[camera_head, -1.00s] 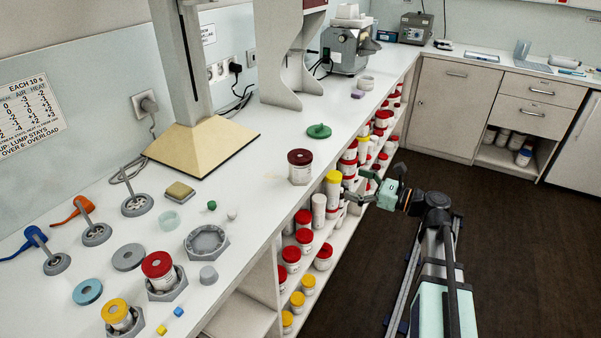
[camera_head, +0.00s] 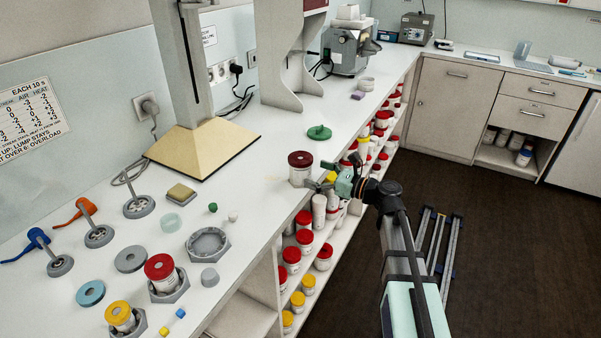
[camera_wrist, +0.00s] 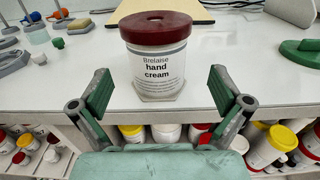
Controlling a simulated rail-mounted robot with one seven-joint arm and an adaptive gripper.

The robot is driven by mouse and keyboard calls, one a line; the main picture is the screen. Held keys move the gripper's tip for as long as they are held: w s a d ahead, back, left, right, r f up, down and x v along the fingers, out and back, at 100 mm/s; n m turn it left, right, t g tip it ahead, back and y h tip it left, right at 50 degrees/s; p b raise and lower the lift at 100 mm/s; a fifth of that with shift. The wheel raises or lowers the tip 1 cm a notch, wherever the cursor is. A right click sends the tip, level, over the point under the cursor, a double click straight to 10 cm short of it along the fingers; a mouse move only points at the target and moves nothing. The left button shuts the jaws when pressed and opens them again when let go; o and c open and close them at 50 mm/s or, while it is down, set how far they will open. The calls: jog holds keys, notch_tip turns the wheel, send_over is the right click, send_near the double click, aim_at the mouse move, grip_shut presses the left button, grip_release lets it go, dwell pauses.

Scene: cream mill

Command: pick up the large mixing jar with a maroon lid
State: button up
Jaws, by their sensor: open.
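The large jar with a maroon lid (camera_head: 300,167) stands upright on the white counter near its front edge. In the wrist view the jar (camera_wrist: 157,65) is ahead of my gripper, roughly centred between the fingers, with a label reading "Brelaise hand cream". My gripper (camera_head: 322,186) is open and empty, at the counter's front edge just right of the jar. In the wrist view its two green-padded fingers (camera_wrist: 160,93) are spread wider than the jar and apart from it. The jar's base is visible.
A green lid-like piece (camera_head: 319,132) lies behind the jar on the counter. A red-lidded jar (camera_head: 160,272) sits in a grey holder at the front left. Shelves below the counter (camera_head: 290,262) hold several red- and yellow-lidded jars. Counter space left of the maroon-lidded jar is fairly clear.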

aim_at(301, 168)
jog(key=shift+p+x, duration=0.45)
jog(key=shift+x, duration=2.15)
jog(key=shift+s, duration=0.15)
jog(key=c, duration=1.3)
jog(key=shift+c, duration=0.4)
jog(key=shift+r, duration=0.15)
